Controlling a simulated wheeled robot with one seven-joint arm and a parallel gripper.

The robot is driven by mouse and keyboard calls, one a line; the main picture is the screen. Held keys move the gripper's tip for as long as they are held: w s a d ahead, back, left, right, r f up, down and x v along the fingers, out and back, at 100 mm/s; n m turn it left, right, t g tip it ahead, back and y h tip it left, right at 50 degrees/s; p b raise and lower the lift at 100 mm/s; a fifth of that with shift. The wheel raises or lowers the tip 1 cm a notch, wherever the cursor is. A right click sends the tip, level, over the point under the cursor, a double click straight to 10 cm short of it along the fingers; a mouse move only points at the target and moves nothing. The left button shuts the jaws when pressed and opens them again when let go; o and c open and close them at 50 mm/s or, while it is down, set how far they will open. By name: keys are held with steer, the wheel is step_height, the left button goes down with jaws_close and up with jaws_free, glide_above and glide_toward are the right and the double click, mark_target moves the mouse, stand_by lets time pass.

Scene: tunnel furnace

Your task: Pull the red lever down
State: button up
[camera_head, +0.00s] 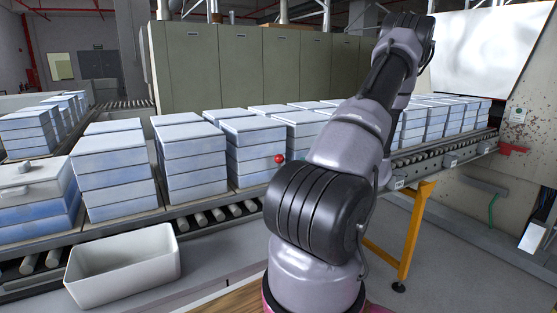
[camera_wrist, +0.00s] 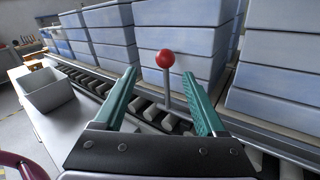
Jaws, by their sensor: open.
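The red lever (camera_wrist: 165,58) shows in the wrist view as a red ball on a thin grey stem, standing upright beside the roller conveyor. In the head view its red ball (camera_head: 279,159) shows just left of my arm, and its stem is hard to make out. My gripper (camera_wrist: 158,78) is open and empty, with its two green fingers spread. In the wrist view the stem appears between the fingers and the ball just above the fingertips. I cannot tell how far the lever is beyond the tips.
Stacks of blue-white boxes (camera_head: 113,170) stand on the roller conveyor (camera_head: 205,217) behind the lever. An empty white bin (camera_head: 122,264), also in the wrist view (camera_wrist: 46,92), stands on a grey ledge at the left. A yellow support leg (camera_head: 414,235) is right of my arm.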

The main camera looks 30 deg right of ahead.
mark_target(279, 158)
steer(key=shift+m+t, duration=0.3)
steer(key=x, duration=1)
steer(key=shift+w+d+f, duration=0.2)
steer(key=shift+d+f, duration=0.1)
steer(key=shift+d, duration=0.1)
jaws_close()
stand_by(0.6)
